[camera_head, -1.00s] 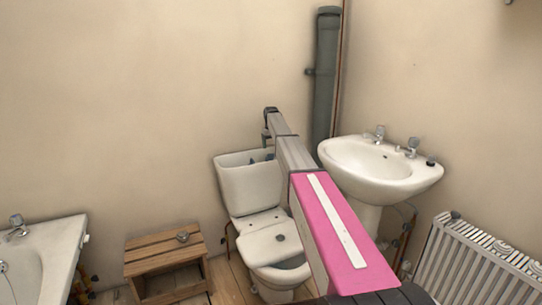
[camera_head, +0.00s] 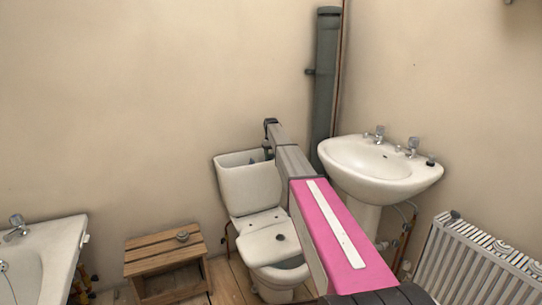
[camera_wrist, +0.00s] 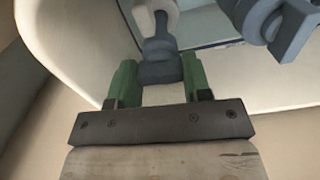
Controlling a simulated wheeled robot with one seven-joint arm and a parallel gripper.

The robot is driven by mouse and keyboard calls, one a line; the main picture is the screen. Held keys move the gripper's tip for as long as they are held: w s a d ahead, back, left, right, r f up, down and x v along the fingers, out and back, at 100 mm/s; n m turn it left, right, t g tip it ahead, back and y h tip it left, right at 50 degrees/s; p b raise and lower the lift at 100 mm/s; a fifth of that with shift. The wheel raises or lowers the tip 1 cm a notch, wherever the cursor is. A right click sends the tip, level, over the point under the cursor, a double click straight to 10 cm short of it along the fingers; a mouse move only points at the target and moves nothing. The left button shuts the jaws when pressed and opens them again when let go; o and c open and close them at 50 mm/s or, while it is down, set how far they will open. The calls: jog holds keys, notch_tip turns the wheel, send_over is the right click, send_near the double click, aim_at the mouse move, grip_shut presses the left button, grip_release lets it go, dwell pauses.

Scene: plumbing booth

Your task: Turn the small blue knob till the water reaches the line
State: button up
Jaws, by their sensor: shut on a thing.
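The small blue knob (camera_wrist: 160,72) is grey-blue and sits between the green fingers of my gripper (camera_wrist: 159,80) in the wrist view. My gripper is shut on it. A pale grey part rises behind the knob. A larger grey-blue fitting (camera_wrist: 265,20) is at the upper right of the wrist view. The open toilet cistern (camera_head: 248,187) is at the centre of the head view, with blue parts inside it. The end of my arm is over its right side, and my fingers are too small to make out there. I cannot clearly tell the water level or the line.
The cistern's white wall (camera_wrist: 75,35) curves close by on the left of the wrist view. A washbasin (camera_head: 380,175) and a grey-green pipe (camera_head: 325,75) stand to the right. A wooden step (camera_head: 165,255) and a bath (camera_head: 45,255) are at the left; a radiator (camera_head: 470,265) is lower right.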

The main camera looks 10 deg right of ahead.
jog(key=shift+n, duration=2)
jog(key=o, duration=0.9)
jog(key=shift+r, duration=0.2)
notch_tip(320, 180, up, 10)
jog(key=shift+r, duration=0.25)
jog(key=shift+s, duration=0.1)
